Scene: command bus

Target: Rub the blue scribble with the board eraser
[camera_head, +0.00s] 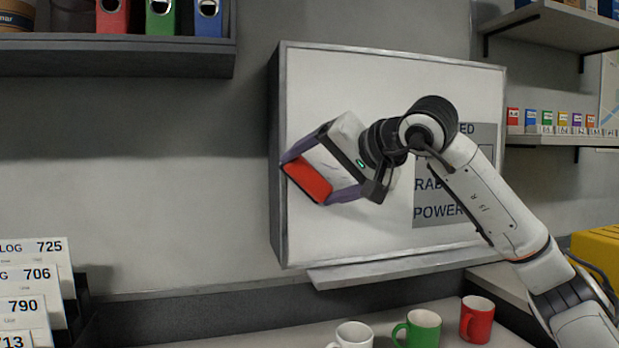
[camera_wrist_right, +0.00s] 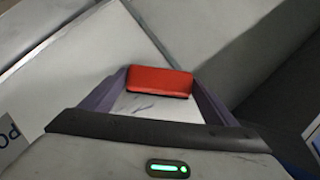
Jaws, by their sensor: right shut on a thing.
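The red board eraser (camera_head: 308,178) is between the purple fingers of my right gripper (camera_head: 306,180), in front of the left part of the whiteboard (camera_head: 345,85). It also shows in the right wrist view (camera_wrist_right: 160,82) across the fingertips. My right gripper is shut on it. Whether the eraser touches the board is hard to tell. Faint bluish-grey marks, likely the blue scribble (camera_wrist_right: 142,104), show on the white surface between the fingers. The gripper body and fingers hide part of that area. My left gripper is not in view.
A grey printed panel (camera_head: 440,212) is on the board's right side, partly behind my arm. A ledge (camera_head: 390,268) runs below the board. White (camera_head: 352,336), green (camera_head: 424,328) and red (camera_head: 477,318) mugs stand on the counter. Shelves flank the board.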

